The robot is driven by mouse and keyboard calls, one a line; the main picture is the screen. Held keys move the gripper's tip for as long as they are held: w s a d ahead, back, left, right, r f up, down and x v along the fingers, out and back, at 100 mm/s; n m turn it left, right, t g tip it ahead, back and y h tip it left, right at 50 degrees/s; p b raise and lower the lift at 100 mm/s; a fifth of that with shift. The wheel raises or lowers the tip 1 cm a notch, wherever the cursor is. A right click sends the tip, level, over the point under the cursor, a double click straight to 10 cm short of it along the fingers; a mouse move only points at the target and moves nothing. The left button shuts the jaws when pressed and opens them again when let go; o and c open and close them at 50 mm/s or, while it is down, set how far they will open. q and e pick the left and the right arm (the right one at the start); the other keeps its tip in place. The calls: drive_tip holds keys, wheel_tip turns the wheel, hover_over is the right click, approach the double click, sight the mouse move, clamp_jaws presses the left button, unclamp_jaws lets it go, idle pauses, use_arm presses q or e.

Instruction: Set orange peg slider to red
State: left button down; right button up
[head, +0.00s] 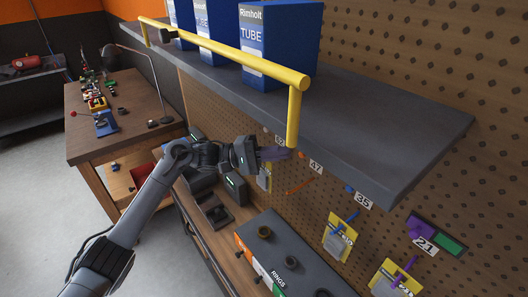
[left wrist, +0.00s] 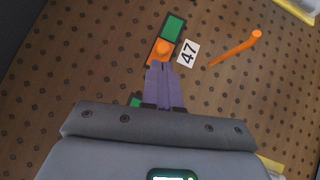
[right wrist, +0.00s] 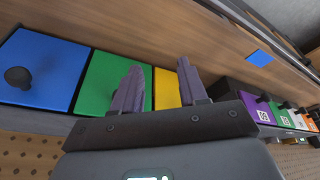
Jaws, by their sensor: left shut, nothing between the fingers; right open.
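The orange peg slider (left wrist: 158,52) is an orange block with a round knob on the brown pegboard, beside the white 47 label (left wrist: 187,52). A green panel (left wrist: 174,27) shows at its upper end; no red shows. The shut, empty fingertips of my left gripper (left wrist: 160,68) are right at the slider's lower edge; I cannot tell whether they touch it. In the head view the left gripper (head: 286,153) is below the shelf, close to the pegboard, and the slider is hidden. My right gripper (right wrist: 157,82) is open and empty, in front of coloured panels.
An orange peg (left wrist: 236,47) sticks out beside the label. In the head view the grey shelf (head: 400,130) with its yellow rail (head: 225,50) overhangs the left gripper. A purple slider (head: 421,228) is farther right. The right wrist view shows blue (right wrist: 50,60), green (right wrist: 100,93) and yellow (right wrist: 166,86) panels.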

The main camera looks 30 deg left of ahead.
use_arm(q)
drive_tip(key=shift+x, duration=0.8)
drive_tip(key=d+p, duration=0.1)
drive_tip(key=p, duration=0.1)
drive_tip(key=s+d+p, duration=0.1)
drive_tip(key=d+p, duration=0.1)
drive_tip(key=p, duration=0.1)
drive_tip(key=s+d+p, duration=0.1)
drive_tip(key=p, duration=0.1)
drive_tip(key=shift+s+d+p, duration=0.2)
drive_tip(key=shift+d+p, duration=0.1)
drive_tip(key=shift+d, duration=0.1)
drive_tip(key=shift+a, duration=0.1)
